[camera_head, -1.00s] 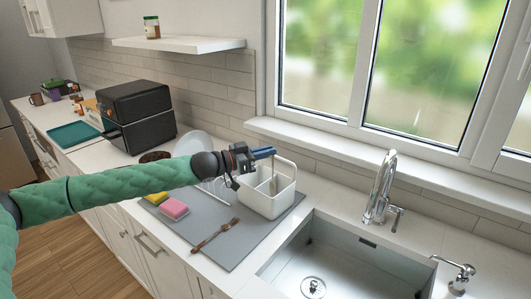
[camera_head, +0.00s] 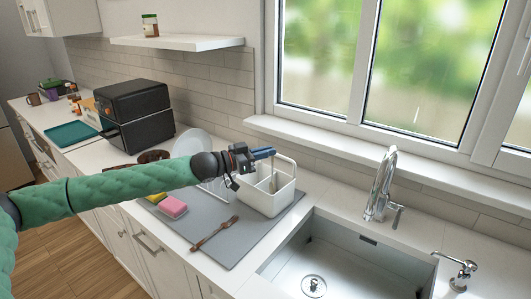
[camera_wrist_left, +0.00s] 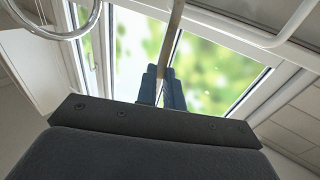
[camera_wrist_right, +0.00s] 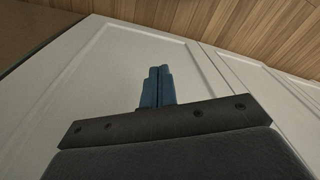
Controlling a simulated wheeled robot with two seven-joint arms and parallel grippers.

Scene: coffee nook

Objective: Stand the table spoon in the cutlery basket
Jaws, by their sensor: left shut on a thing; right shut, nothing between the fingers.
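My left gripper (camera_head: 266,154) is over the white cutlery basket (camera_head: 268,204), near its back wall and handle. It is shut on a thin upright handle, which I take for the table spoon's; this handle shows between the fingers in the left wrist view (camera_wrist_left: 174,35). Below the fingers, a slim stem (camera_head: 274,182) hangs down inside the basket's opening. Its lower end is hidden by the basket wall, so I cannot tell whether it touches the bottom. My right gripper (camera_wrist_right: 157,86) is shut and empty in the right wrist view, in front of white cabinet doors.
Pink (camera_head: 173,207) and yellow sponges lie under my left arm. A dish rack with a white plate (camera_head: 192,143) stands behind the arm. The sink (camera_head: 340,262) and tap (camera_head: 381,185) are at right.

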